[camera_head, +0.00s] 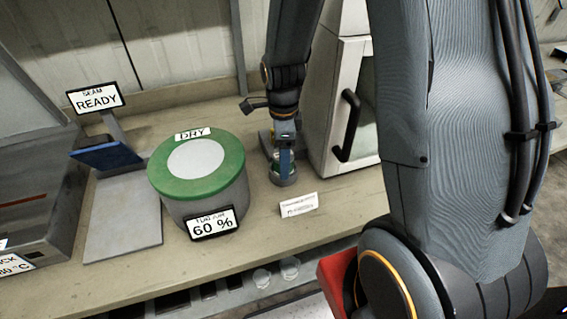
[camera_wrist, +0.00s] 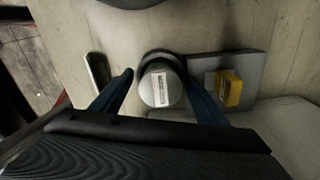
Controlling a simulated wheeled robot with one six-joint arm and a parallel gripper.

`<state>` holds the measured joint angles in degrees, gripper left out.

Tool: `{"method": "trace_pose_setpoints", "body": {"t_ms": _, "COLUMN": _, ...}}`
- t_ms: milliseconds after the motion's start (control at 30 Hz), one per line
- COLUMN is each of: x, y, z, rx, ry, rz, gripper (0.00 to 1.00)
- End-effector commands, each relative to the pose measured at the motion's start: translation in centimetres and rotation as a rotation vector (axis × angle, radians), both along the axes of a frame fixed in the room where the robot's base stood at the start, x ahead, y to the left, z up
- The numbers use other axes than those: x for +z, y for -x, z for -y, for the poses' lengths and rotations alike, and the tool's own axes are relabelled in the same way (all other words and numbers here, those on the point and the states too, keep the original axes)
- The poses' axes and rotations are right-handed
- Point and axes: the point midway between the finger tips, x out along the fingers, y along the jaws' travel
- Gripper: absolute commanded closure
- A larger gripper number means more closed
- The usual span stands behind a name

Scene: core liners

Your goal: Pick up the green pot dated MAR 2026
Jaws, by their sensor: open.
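A small pot with a green body (camera_head: 290,160) stands on the bench in the head view, largely hidden behind my gripper (camera_head: 284,154). In the wrist view the pot's pale round lid (camera_wrist: 158,101) carries a white label whose print is too small to read, so I cannot confirm the date. Dark green shows around the pot's far side. My gripper (camera_wrist: 159,76) is open, its two blue fingers on either side of the pot. Gaps seem to show between fingers and pot; I cannot tell whether either touches.
A green-lidded DRY drum (camera_head: 196,165) stands left of the pot. A small white card (camera_head: 298,205) stands in front. A white cabinet (camera_head: 341,110) with a dark handle is close right. A yellow block (camera_wrist: 231,90) sits on a grey plate (camera_wrist: 252,66) beside the pot.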

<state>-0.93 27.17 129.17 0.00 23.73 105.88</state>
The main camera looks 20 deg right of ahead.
Motion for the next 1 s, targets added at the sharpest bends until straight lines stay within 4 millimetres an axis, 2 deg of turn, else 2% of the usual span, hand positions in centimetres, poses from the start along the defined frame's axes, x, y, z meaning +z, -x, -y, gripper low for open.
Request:
{"method": "trace_pose_setpoints", "body": {"t_ms": 200, "x": -0.1, "y": -0.1, "z": 0.0, "rx": 0.0, "ry": 0.0, "rz": 0.001, "gripper": 0.33}}
{"method": "trace_pose_setpoints", "body": {"t_ms": 267, "x": 0.0, "y": 0.0, "z": 0.0, "rx": 0.0, "ry": 0.0, "rz": 0.001, "gripper": 0.41}}
{"method": "trace_pose_setpoints", "body": {"t_ms": 500, "x": 0.0, "y": 0.0, "z": 0.0, "rx": 0.0, "ry": 0.0, "rz": 0.001, "gripper": 0.81}}
{"method": "trace_pose_setpoints", "body": {"t_ms": 800, "x": 0.1, "y": -0.1, "z": 0.0, "rx": 0.0, "ry": 0.001, "rz": 0.002, "gripper": 0.81}}
{"method": "trace_pose_setpoints", "body": {"t_ms": 1000, "x": 1.4, "y": -0.2, "z": 0.0, "rx": 0.0, "ry": 0.0, "rz": 0.004, "gripper": 0.81}}
